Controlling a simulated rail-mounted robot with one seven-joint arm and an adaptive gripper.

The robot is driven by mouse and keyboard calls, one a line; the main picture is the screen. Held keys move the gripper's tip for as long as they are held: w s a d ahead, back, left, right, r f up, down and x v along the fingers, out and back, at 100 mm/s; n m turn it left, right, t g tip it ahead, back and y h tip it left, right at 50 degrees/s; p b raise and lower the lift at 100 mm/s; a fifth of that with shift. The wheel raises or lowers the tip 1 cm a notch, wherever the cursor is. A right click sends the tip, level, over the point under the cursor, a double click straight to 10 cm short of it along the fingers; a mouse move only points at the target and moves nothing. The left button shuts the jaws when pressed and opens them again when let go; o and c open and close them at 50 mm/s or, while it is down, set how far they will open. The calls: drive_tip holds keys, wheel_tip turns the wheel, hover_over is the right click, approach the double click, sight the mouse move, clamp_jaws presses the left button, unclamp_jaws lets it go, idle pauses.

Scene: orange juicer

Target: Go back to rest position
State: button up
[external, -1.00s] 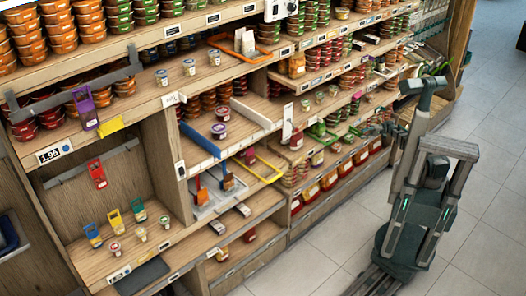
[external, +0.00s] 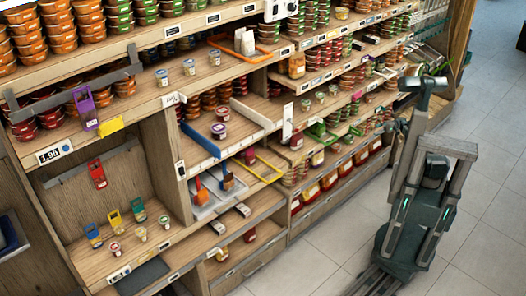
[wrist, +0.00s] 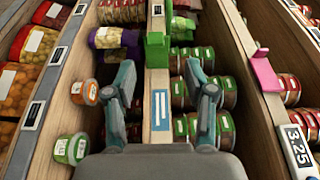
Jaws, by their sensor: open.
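My gripper (wrist: 162,85) is open and empty in the wrist view, its two dark fingers spread above a wooden shelf divider with a blue-and-white label (wrist: 161,105). Nothing sits between the fingertips except the shelf below. In the external view my arm stands on its rail base at the right, in front of the shelves. The gripper end is small there and partly hidden by the arm, so its fingers are hard to make out.
A green holder (wrist: 157,50) stands ahead. Stacked cans (wrist: 215,92) fill the right side. The tiled floor (external: 480,190) is open.

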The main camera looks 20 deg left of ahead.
idle(0.4)
drive_tip(key=w+d+f+m+t+h, duration=0.1)
drive_tip(key=d+f+m+t+h, duration=0.15)
drive_tip(key=f, duration=0.55)
drive_tip(key=d+f+m+t+h, duration=0.1)
drive_tip(key=f+m+t, duration=0.2)
drive_tip(key=f, duration=0.4)
drive_tip(key=s+d+f+m+t+h+p, duration=0.2)
drive_tip(key=d+f+t+h, duration=0.15)
drive_tip(key=d+f, duration=0.85)
drive_tip(key=s+d+f+h+p, duration=0.1)
drive_tip(key=s+d+f+h, duration=0.1)
drive_tip(key=s+d+f, duration=0.4)
drive_tip(key=s+d+f+h+p, duration=0.2)
drive_tip(key=d+f+h, duration=0.1)
drive_tip(key=d, duration=0.5)
drive_tip(key=s+d+f+m+g+p, duration=0.1)
drive_tip(key=s+d+f+g+p, duration=0.1)
drive_tip(key=s+d, duration=0.6)
drive_tip(key=s+g, duration=0.1)
drive_tip(key=s, duration=0.3)
drive_tip(key=shift+s+h, duration=0.3)
drive_tip(key=shift+h, duration=0.1)
